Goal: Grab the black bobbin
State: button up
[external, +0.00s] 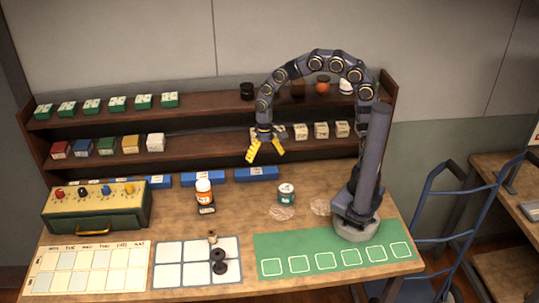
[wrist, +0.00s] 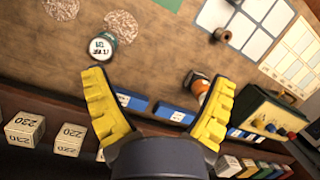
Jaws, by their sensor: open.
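The black bobbin (external: 219,267) stands on the white grid mat (external: 168,275) at the front of the table in the external view. A tan bobbin (external: 212,237) stands just behind it on the same mat. My gripper (external: 266,154) hangs high in front of the shelves, behind and well above both bobbins, with its yellow fingers spread and empty. In the wrist view my gripper (wrist: 161,80) is open over the table's back part. A brown bobbin (wrist: 221,35) shows there near the grid mat (wrist: 255,20). The black bobbin is not clearly seen in that view.
An orange bottle (external: 204,192) and a teal-labelled jar (external: 286,194) stand mid-table. A green box with coloured knobs (external: 97,208) is at left, a green mat (external: 330,258) at right. Blue boxes (external: 257,174) lie below the stocked shelves (external: 200,151). Bare wood lies between bottle and jar.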

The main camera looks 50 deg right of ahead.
jog(key=a+f+m, duration=0.2)
jog(key=a+f, duration=0.3)
jog(key=a, duration=0.3)
jog(key=a+f+m+y, duration=0.1)
jog(key=a+f, duration=0.4)
jog(key=a, duration=0.3)
jog(key=a+f+m+g, duration=0.1)
jog(key=a+f+m, duration=0.1)
jog(key=a+f, duration=0.3)
jog(key=shift+a+f+m+y, duration=0.15)
jog(key=shift+a, duration=0.85)
jog(key=shift+a+f+m+y, duration=0.15)
jog(key=shift+a, duration=0.8)
jog(key=x, duration=0.6)
jog(key=shift+s+d, duration=0.1)
jog(key=shift+s, duration=0.15)
jog(key=c, duration=1.2)
